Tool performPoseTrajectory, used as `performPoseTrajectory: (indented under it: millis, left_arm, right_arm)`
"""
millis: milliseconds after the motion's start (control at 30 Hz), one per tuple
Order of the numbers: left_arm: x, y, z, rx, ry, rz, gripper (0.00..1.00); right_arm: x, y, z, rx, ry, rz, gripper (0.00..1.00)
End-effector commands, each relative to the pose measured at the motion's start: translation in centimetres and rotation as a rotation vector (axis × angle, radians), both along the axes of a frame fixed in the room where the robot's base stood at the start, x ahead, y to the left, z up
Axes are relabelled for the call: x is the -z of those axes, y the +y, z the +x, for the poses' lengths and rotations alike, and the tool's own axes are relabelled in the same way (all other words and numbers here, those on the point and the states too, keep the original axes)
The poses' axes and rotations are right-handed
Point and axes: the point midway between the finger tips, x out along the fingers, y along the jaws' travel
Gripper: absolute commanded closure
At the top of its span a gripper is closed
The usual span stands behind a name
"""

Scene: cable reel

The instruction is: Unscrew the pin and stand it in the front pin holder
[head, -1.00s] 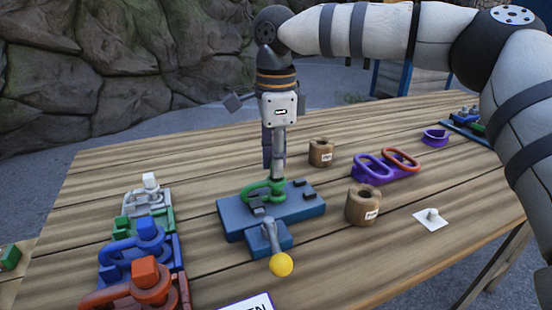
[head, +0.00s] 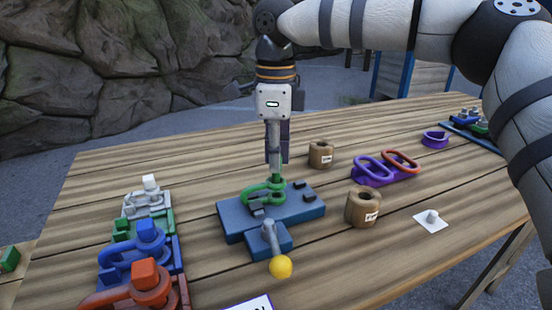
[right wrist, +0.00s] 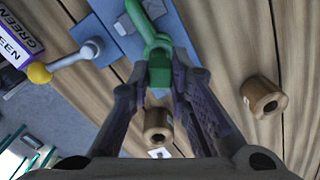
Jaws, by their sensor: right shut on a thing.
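A green shackle (head: 255,193) sits on the blue-grey fixture (head: 300,211) in the middle of the table. The green pin (head: 276,181) stands upright at the shackle's end, with its top between the fingers of my right gripper (head: 276,168). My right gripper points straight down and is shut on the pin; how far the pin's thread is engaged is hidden. In the right wrist view the green pin (right wrist: 159,70) shows between the fingers. The front pin holder (head: 362,208), a brown cylinder with a top hole, stands right of the fixture. My left gripper is not in view.
A second brown holder (head: 321,154) stands behind. A yellow-knobbed lever (head: 280,266) projects at the fixture's front. Purple and red loops (head: 385,168) and a white plate with a peg (head: 431,221) lie right. Coloured shackle blocks (head: 147,240) line the left.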

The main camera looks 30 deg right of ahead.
Motion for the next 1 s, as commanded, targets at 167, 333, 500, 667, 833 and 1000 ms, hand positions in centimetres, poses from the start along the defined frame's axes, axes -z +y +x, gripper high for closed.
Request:
performPoseTrajectory:
  millis: [167,333,500,667,833,1000]
  left_arm:
    - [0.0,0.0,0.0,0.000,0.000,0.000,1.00]
    - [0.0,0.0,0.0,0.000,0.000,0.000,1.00]
    - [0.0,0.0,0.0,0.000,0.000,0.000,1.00]
    - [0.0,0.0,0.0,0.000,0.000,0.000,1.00]
    - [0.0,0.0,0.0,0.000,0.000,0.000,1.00]
    - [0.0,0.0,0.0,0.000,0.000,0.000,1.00]
  right_arm:
    - [-1.3,0.0,0.0,-0.002,-0.002,0.000,1.00]
    - [-2.3,0.0,0.0,-0.003,-0.001,0.001,1.00]
    - [-3.5,0.0,0.0,-0.003,-0.003,0.001,1.00]
    - [-4.4,0.0,0.0,-0.004,-0.002,0.001,1.00]
    - [-4.8,0.0,0.0,-0.005,0.000,0.000,1.00]
    - [-4.8,0.0,0.0,-0.005,0.000,0.000,1.00]
